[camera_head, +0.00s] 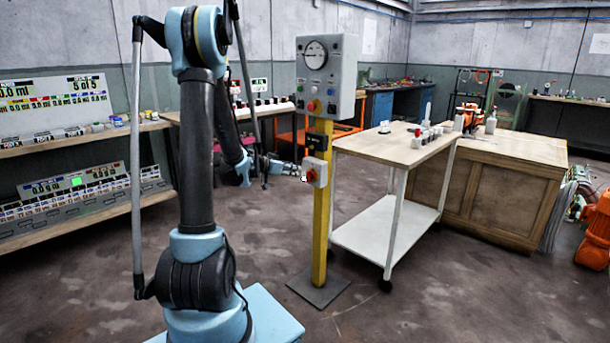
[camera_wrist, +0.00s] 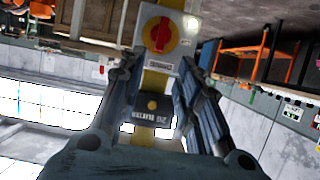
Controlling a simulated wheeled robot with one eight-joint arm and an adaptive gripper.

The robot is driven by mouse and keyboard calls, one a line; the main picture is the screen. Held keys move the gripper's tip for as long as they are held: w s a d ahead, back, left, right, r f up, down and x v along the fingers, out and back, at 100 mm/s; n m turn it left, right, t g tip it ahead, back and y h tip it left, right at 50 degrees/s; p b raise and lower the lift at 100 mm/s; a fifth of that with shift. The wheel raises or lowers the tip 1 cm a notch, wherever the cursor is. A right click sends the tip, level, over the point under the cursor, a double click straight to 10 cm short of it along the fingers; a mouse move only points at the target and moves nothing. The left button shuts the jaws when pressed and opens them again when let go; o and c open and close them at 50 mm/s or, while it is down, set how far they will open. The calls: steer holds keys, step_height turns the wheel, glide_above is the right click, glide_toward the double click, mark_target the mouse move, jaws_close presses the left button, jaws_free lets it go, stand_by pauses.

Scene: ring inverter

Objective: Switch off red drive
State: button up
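The red drive switch is a red rotary knob on a yellow disc, set on a small grey box (camera_head: 316,171) low on a yellow post (camera_head: 321,215). In the wrist view the red knob (camera_wrist: 159,34) shows ahead, its handle roughly upright in the picture. My gripper (camera_wrist: 160,64) is open and empty, one finger at each side of the box's near part. The knob lies beyond the fingertips; contact with the box cannot be told. In the head view my gripper (camera_head: 294,169) is just left of the switch box.
A black labelled box (camera_head: 316,142) and a grey gauge panel (camera_head: 326,75) with buttons sit higher on the same post. A wheeled cart (camera_head: 395,150) stands close right of the post. The floor in front is clear.

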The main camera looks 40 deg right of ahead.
mark_target(307, 172)
steer(key=x, duration=1)
steer(key=shift+d, duration=0.15)
jaws_close()
